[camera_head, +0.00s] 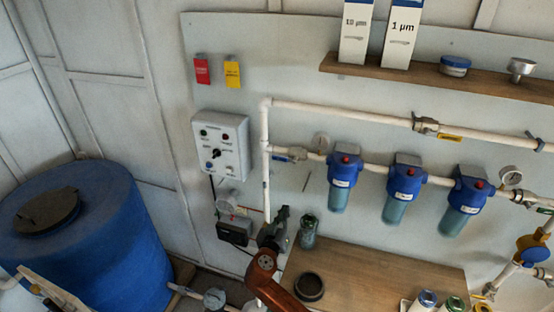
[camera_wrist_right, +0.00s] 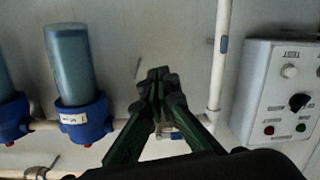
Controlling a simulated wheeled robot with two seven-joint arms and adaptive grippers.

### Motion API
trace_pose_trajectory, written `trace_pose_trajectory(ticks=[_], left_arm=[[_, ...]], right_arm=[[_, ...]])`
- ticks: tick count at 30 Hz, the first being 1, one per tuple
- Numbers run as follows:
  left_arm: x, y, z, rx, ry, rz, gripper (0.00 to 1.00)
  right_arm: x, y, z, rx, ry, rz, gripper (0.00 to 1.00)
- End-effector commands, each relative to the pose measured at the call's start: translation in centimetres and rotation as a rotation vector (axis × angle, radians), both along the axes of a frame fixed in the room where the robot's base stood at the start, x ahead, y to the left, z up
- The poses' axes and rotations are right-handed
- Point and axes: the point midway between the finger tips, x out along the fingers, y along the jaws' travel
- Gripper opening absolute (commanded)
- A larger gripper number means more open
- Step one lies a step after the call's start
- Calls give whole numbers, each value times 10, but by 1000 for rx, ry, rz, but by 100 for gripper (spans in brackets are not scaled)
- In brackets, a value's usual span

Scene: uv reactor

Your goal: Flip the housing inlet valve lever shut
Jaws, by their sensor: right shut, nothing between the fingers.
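The housing inlet valve (camera_head: 298,153) sits on the white pipe just left of the first blue filter housing (camera_head: 343,168). Its small blue lever (camera_head: 281,150) appears to lie along the pipe, though it is too small to be sure of its angle. My right gripper (camera_head: 284,209) is below the valve in the head view, apart from it, with its fingers shut and empty. In the right wrist view, which is upside down, the shut fingertips (camera_wrist_right: 158,76) stand in front of the wall, and the fingers partly hide the valve area. My left gripper is not in view.
A control box (camera_head: 219,146) is left of the vertical white pipe (camera_head: 266,185). More blue housings (camera_head: 405,180) hang to the right. A wooden bench (camera_head: 385,270) holds a dark ring (camera_head: 309,287) and a small bottle (camera_head: 308,232) near my gripper. A blue tank (camera_head: 110,230) stands left.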

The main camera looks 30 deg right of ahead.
Motion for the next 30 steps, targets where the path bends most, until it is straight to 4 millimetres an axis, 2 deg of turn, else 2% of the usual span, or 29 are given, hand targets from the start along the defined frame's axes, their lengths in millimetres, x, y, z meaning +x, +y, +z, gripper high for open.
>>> trace_pose_trajectory(ticks=[1,3,6,9,12,23,30], left_arm=[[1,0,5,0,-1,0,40],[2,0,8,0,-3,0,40],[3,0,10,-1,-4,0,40],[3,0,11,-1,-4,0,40],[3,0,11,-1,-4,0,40],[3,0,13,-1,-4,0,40],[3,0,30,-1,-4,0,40]], right_arm=[[15,9,50,-43,-111,-7,0],[25,22,99,-87,-240,-14,0],[31,37,148,-131,-374,-14,0],[33,46,174,-155,-447,-12,0],[33,49,182,-162,-471,-10,0],[35,46,183,-162,-470,-10,0],[55,22,198,-166,-469,-12,0]])
